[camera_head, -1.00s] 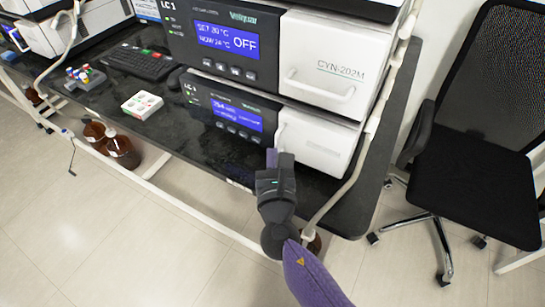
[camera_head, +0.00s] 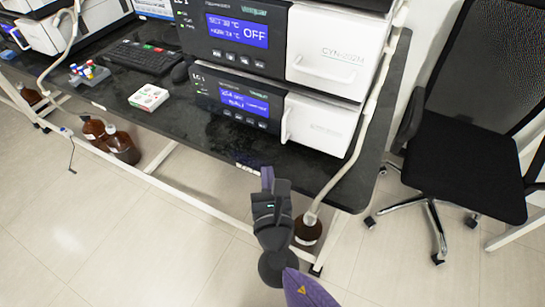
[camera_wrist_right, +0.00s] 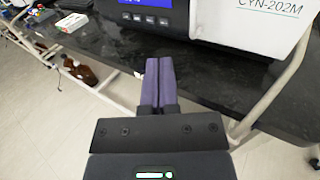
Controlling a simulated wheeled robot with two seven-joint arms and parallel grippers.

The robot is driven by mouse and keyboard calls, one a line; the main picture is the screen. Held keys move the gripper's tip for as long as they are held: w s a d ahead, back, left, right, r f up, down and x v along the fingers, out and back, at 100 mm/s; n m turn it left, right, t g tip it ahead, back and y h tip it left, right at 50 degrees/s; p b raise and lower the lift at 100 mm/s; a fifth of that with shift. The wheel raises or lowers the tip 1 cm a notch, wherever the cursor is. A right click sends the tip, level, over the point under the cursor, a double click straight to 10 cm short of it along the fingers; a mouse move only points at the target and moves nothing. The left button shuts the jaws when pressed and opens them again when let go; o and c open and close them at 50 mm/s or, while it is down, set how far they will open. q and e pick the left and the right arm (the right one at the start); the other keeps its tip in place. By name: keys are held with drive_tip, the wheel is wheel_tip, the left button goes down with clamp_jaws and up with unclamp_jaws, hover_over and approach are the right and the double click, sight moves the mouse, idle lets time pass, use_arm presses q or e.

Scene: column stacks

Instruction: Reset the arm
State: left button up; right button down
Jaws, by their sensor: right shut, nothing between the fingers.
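My right gripper (camera_head: 267,180) is in front of the dark bench's front edge, below the lower column unit. Its purple fingers are closed together and hold nothing. In the right wrist view the two fingers (camera_wrist_right: 159,83) lie side by side, pointing toward the bench. My right arm comes in from the bottom of the head view. My left gripper is not in view.
The black bench (camera_head: 215,135) carries stacked column units, the lower one (camera_head: 318,125) with a white door, a keyboard (camera_head: 142,57) and a white box (camera_head: 148,97). A black chair (camera_head: 465,170) stands at right. Brown bottles (camera_head: 122,147) sit below the bench. Floor at lower left is clear.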

drive_tip(key=s+d+f+m+g+h, duration=0.1)
drive_tip(key=s+d+f+m+g, duration=0.3)
drive_tip(key=f, duration=0.4)
drive_tip(key=s+d+f+m+g+h, duration=0.1)
drive_tip(key=s+d+f+m+g, duration=0.15)
drive_tip(key=s+f+m, duration=0.4)
drive_tip(key=s+d+f+m+g+h, duration=0.1)
drive_tip(key=s+d+f+m+g, duration=0.25)
drive_tip(key=f, duration=0.55)
drive_tip(key=s+d+f+m+g, duration=0.2)
drive_tip(key=s+d+f+m, duration=0.1)
drive_tip(key=s+m, duration=0.4)
drive_tip(key=s+d+f+m+g, duration=0.3)
drive_tip(key=s+d+m, duration=0.3)
drive_tip(key=s, duration=0.4)
drive_tip(key=s+d+f+m+g+h, duration=0.1)
drive_tip(key=s+d+f+m+g, duration=0.1)
drive_tip(key=s+d+m, duration=0.3)
drive_tip(key=s+f+m, duration=0.1)
drive_tip(key=s+m, duration=0.2)
drive_tip(key=s, duration=0.1)
drive_tip(key=shift+d+f+g, duration=0.15)
drive_tip(key=shift+f+g, duration=0.25)
drive_tip(key=shift+s, duration=0.1)
